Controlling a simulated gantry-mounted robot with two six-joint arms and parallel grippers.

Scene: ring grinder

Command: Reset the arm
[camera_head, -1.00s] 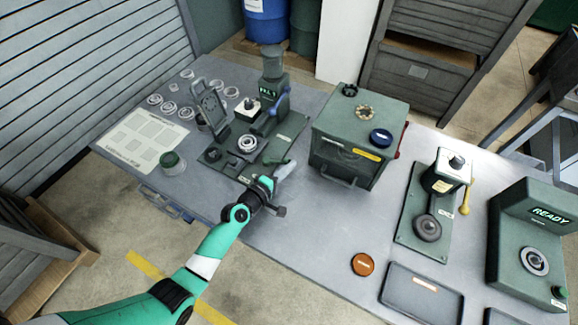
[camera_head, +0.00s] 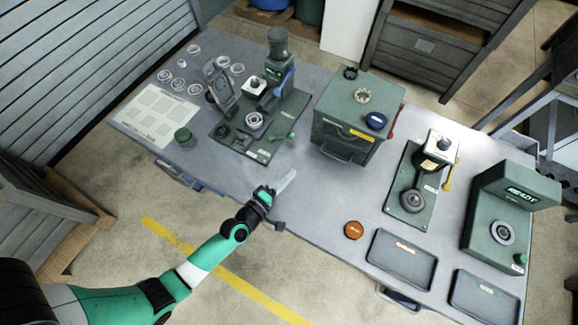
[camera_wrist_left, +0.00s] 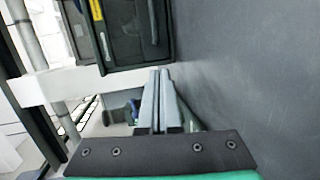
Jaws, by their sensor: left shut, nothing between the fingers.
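My left arm comes in from the lower left of the head view. Its gripper (camera_head: 287,180) is just over the front edge of the grey table (camera_head: 310,200), with its fingers toward the tabletop. In the left wrist view the two grey fingers (camera_wrist_left: 160,100) lie side by side, shut, with nothing between them. The green press station (camera_head: 262,125) stands beyond the gripper and apart from it. My right gripper is in neither view.
A green box machine (camera_head: 345,135) stands right of the press. Farther right are a lever station (camera_head: 411,195) and a machine reading READY (camera_head: 490,240). Dark trays (camera_head: 402,278) and an orange disc (camera_head: 353,230) lie along the front edge. Several rings and a printed sheet (camera_head: 150,115) are at left.

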